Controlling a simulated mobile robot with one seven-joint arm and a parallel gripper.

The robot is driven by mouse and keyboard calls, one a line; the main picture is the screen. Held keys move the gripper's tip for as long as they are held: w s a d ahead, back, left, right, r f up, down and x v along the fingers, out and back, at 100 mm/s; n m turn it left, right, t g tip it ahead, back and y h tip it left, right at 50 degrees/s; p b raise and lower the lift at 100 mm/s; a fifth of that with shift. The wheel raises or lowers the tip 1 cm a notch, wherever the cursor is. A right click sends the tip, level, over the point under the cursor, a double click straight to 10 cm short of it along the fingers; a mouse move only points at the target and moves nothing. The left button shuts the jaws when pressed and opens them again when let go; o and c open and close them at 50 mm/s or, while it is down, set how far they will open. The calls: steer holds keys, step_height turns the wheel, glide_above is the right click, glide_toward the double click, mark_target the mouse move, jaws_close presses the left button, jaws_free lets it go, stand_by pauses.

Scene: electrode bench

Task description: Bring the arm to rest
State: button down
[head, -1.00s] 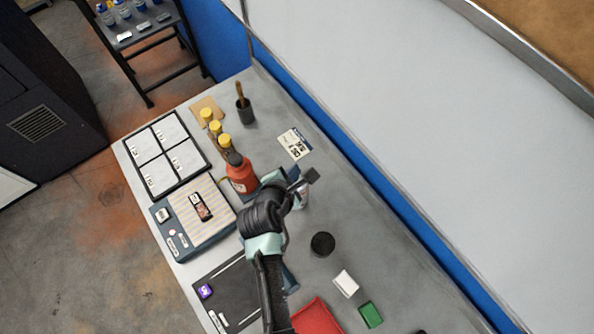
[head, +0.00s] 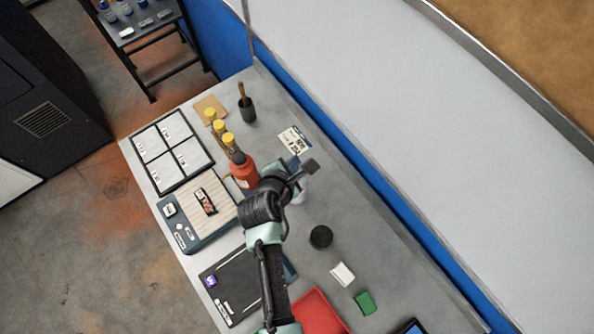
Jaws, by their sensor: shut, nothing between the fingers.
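My arm reaches up from the bottom of the head view over the bench. My gripper (head: 304,175) is at its far end, above the bench just right of a red bottle (head: 245,172). It is shut and empty. The fingertips are small and partly hidden by the wrist. A pale object shows just below the gripper, mostly covered, and I cannot tell what it is.
Left of the arm are a device with a striped top (head: 225,198), a four-panel tray (head: 147,146) and a dark mat (head: 222,299). Yellow-capped bottles (head: 219,126) and a dark cup (head: 247,110) stand beyond. A black round (head: 321,237), white block (head: 343,273), green block (head: 365,303) and red tray (head: 335,321) lie right.

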stand_by(0.4)
steer(key=w+a+r+m+t+b, duration=0.1)
steer(key=w+r+m+t+b, duration=0.1)
steer(key=w+r+m, duration=0.45)
steer(key=w+r+m+t+b, duration=0.1)
steer(key=w+r+t+b, duration=0.25)
steer(key=r, duration=0.65)
step_height(320, 180, up, 19)
steer(key=m+t+y+b, duration=0.1)
steer(key=m+t+b, duration=0.2)
steer(key=m+t, duration=0.3)
steer(key=s+d+r+m+t+y+b, duration=0.1)
steer(key=s+r+m+t+b, duration=0.1)
steer(key=s+r+m, duration=0.3)
steer(key=s+r+m+t+b, duration=0.3)
steer(key=s+r+m+t, duration=0.2)
steer(key=s+r, duration=0.6)
step_height(320, 180, up, 6)
steer(key=shift+s+d+r+y, duration=0.1)
steer(key=shift+s+d+y, duration=0.05)
steer(key=shift+d+y, duration=0.25)
steer(key=c, duration=1.6)
jaws_free()
